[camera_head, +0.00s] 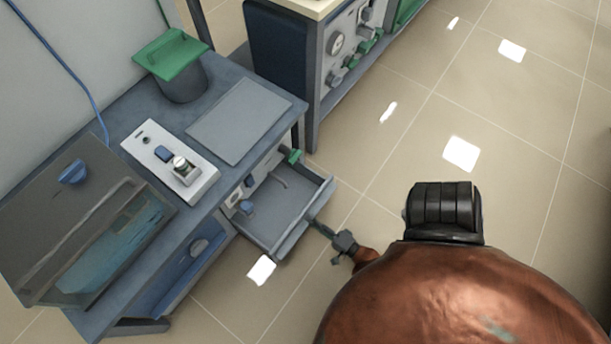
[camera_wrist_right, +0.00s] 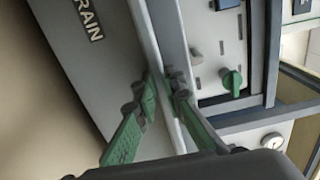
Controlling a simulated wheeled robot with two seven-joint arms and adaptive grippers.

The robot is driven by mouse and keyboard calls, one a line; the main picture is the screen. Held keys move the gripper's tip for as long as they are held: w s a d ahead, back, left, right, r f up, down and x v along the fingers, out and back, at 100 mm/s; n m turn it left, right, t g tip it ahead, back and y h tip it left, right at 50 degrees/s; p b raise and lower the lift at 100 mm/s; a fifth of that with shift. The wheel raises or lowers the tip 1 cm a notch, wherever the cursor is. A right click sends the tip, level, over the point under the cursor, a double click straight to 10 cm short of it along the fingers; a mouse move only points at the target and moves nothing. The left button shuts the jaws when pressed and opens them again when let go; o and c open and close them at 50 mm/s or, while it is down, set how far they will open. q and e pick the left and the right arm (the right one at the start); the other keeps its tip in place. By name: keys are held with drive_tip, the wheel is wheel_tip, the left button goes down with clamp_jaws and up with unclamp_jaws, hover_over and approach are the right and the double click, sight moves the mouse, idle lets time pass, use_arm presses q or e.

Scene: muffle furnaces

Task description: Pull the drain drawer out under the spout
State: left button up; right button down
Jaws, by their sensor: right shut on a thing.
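The drain drawer (camera_head: 292,206) is a grey shallow tray sticking out from the front of the blue-grey cabinet in the head view. My right gripper (camera_head: 318,228) is at the drawer's outer front edge. In the right wrist view, the right gripper's green fingers (camera_wrist_right: 164,84) are shut on the upper rim of the drawer front (camera_wrist_right: 82,62), one on each side. The panel's lettering reads "RAIN", with its start cut off. A green knob (camera_head: 293,156) sits on the cabinet front above the drawer. I cannot clearly make out the spout. My left gripper is out of view.
A bench unit with a white control plate (camera_head: 168,160), a grey bin with a green lid (camera_head: 172,55) and a dark open-topped box (camera_head: 75,225) stands over the drawer. Another cabinet (camera_head: 338,50) stands behind. The tiled floor (camera_head: 400,130) to the right is clear.

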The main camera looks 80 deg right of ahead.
drive_tip(key=shift+s+a, duration=0.3)
drive_tip(key=shift+s, duration=0.3)
drive_tip(key=c, duration=2)
unclamp_jaws()
